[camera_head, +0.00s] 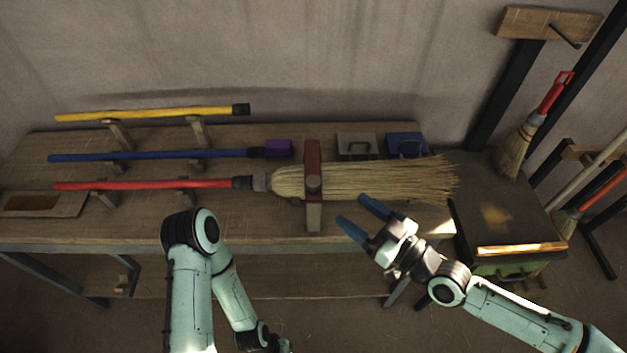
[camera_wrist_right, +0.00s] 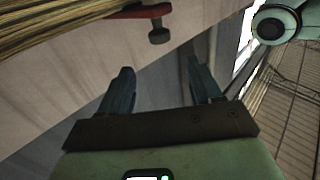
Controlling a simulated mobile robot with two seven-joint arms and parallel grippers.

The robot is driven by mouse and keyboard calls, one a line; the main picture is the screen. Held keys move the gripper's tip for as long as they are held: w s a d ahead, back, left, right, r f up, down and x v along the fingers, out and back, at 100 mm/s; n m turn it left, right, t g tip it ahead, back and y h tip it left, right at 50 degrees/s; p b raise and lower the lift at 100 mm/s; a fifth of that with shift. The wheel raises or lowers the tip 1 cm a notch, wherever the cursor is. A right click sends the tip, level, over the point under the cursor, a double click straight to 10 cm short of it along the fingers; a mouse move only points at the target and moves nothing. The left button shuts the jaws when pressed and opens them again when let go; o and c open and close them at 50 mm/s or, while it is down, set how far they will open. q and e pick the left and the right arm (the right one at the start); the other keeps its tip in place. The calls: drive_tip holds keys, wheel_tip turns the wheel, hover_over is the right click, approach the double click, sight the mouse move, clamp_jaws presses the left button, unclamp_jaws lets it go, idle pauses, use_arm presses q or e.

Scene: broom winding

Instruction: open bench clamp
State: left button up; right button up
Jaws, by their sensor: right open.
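The bench clamp has a red bar (camera_head: 312,155) lying across the straw head of a broom (camera_head: 390,180), with a round grey knob on the bar. The broom lies flat on the workbench (camera_head: 270,225), its red handle to the left. In the right wrist view the clamp's red bar (camera_wrist_right: 140,12) and its knob (camera_wrist_right: 158,34) show at the top, beside the straw. My right gripper (camera_head: 356,213) is open and empty, right of the clamp near the bench's front edge, apart from it. Its blue fingers (camera_wrist_right: 158,78) point toward the clamp. My left gripper is out of view; only its arm shows.
Yellow (camera_head: 150,114) and blue (camera_head: 150,155) handles rest on wooden supports behind the broom. A grey box (camera_head: 357,146) and a blue box (camera_head: 406,145) stand at the back right. A dark-topped stand (camera_head: 500,215) is right of the bench. A small broom (camera_head: 515,150) hangs above it.

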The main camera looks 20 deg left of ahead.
sight(319, 185)
drive_tip(key=x, duration=1.2)
drive_tip(key=shift+w+a+f, duration=0.1)
drive_tip(key=shift+w+a, duration=0.1)
drive_tip(key=shift+a, duration=0.1)
clamp_jaws()
